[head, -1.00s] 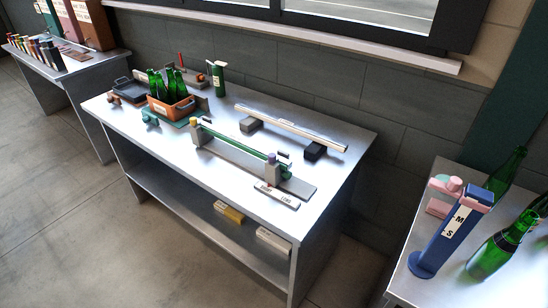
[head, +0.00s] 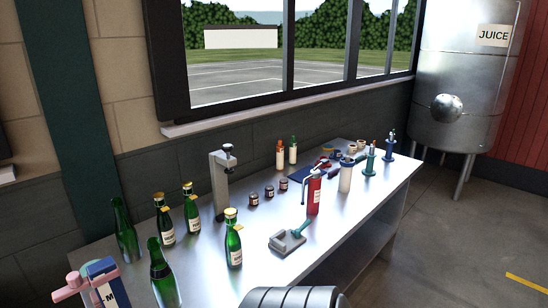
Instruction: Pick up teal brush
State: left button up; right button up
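A teal-handled brush (head: 301,229) appears to lie on or against a grey dustpan-like piece (head: 287,241) near the front edge of the metal table (head: 330,232). Its teal handle points up and to the right; its bristles cannot be made out. A dark ribbed rounded part at the bottom middle looks like a link of my own arm. Neither of my grippers shows in the head view.
Green bottles (head: 234,240) stand left of the brush, and a red cylinder (head: 314,192) stands just behind it. A grey press stand (head: 219,185), small dark jars (head: 269,192) and a blue tool (head: 391,145) stand farther back. Bare tabletop lies right of the brush.

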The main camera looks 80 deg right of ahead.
aim_at(358, 159)
jog(key=z, duration=1.55)
jog(key=l+z, duration=0.15)
jog(key=z, duration=0.25)
jog(key=i+z, duration=0.15)
jog(key=z, duration=0.25)
jog(key=i+l+z, duration=0.1)
jog(key=z, duration=0.25)
jog(key=i+l+z, duration=0.1)
jog(key=z, duration=0.3)
jog(key=i+l, duration=0.1)
jog(key=i, duration=0.4)
jog(key=i+l, duration=0.15)
jog(key=i, duration=0.35)
jog(key=u, duration=3.7)
jog(key=z, duration=1.2)
